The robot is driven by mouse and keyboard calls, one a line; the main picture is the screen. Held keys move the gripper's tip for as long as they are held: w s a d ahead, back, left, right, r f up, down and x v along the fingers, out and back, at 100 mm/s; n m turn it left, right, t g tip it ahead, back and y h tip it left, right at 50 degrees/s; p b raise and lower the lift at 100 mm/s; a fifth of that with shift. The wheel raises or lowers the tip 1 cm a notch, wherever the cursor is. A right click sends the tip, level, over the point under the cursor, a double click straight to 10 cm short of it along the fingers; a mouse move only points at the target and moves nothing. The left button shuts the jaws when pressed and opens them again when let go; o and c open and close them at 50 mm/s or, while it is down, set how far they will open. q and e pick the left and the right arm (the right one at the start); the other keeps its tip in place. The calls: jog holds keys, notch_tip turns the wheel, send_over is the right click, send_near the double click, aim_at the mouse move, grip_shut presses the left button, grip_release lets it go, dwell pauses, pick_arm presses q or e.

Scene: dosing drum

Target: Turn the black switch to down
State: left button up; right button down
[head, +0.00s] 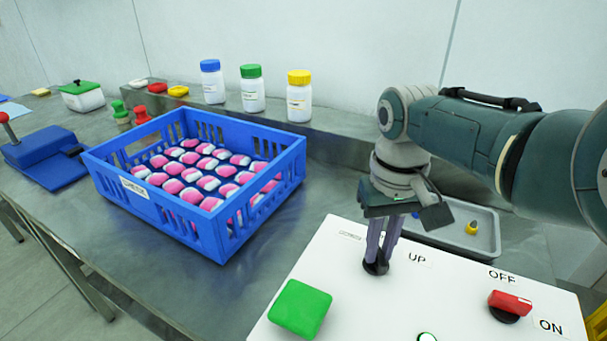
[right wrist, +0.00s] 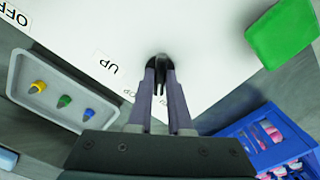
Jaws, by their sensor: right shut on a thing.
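The black switch (head: 376,267) stands on the white panel (head: 345,285), at the left of the "UP" label (head: 417,258). My right gripper (head: 378,258) points down over it and is shut on it, hiding most of it. In the right wrist view the fingers (right wrist: 160,88) close around the black switch (right wrist: 158,58). A second label beside the fingers is partly covered, so I cannot read it or tell the switch's setting. My left gripper is not in view.
A green button (head: 300,309) and a red knob (head: 510,302) marked OFF and ON sit on the same panel. A grey tray (head: 487,217) lies behind it. A blue crate (head: 225,222) of pink-and-white pieces stands at the left.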

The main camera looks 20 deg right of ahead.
aim_at(379, 252)
jog(key=shift+n, duration=0.9)
jog(key=c, duration=0.8)
grip_release()
jog(key=shift+c, duration=0.2)
notch_tip(379, 252, up, 10)
jog(key=p, duration=0.5)
jog(key=shift+f, duration=0.1)
